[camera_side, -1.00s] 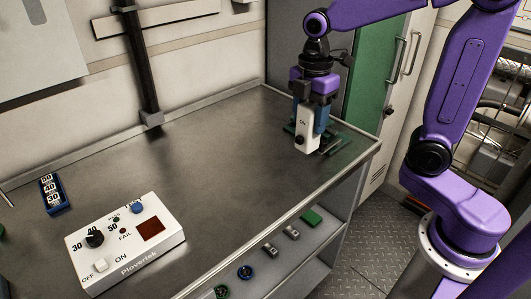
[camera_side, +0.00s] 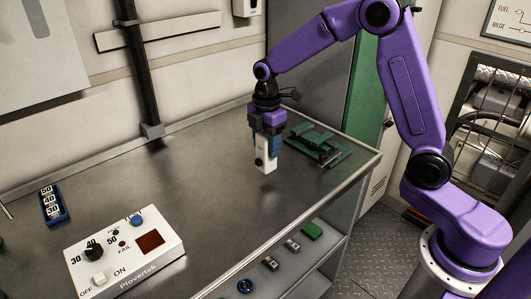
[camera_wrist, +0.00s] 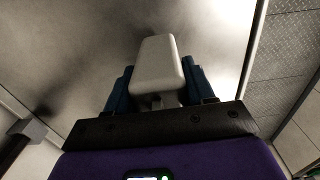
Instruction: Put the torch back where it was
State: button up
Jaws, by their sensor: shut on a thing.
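My gripper (camera_side: 267,142) is shut on a white boxy torch (camera_side: 265,162) with a dark knob low on its side. The torch is held upright over the back part of the metal bench; I cannot tell exactly how far its lower end is above the top. In the wrist view the torch's pale end (camera_wrist: 158,62) shows between the two blue fingers. A green stand (camera_side: 316,142) with flat bars sits on the bench to the right of the torch, apart from it, and looks empty.
A white Plovertek control box (camera_side: 125,250) with knobs and a switch stands at the front left of the bench (camera_side: 205,200). A dark post (camera_side: 140,70) rises at the bench's back edge. The bench middle is clear.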

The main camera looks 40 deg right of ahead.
aim_at(266, 153)
jog(key=shift+w+f, duration=0.2)
jog(key=shift+f, duration=1.5)
jog(key=shift+f, duration=0.1)
jog(key=o, duration=1.3)
notch_tip(266, 153, up, 12)
jog(key=shift+r, duration=0.1)
jog(key=s+a+m, duration=0.1)
jog(key=s+a, duration=0.1)
jog(key=s, duration=0.7)
jog(key=s+a+m, duration=0.2)
jog(key=s, duration=0.6)
jog(key=s+d+f+m, duration=0.1)
jog(key=s+d+f, duration=0.1)
jog(key=s, duration=0.6)
jog(key=s+d+f+m, duration=0.1)
jog(key=s+d+f, duration=0.1)
jog(key=s, duration=0.6)
jog(key=shift+s+d, duration=0.25)
jog(key=shift+d, duration=0.35)
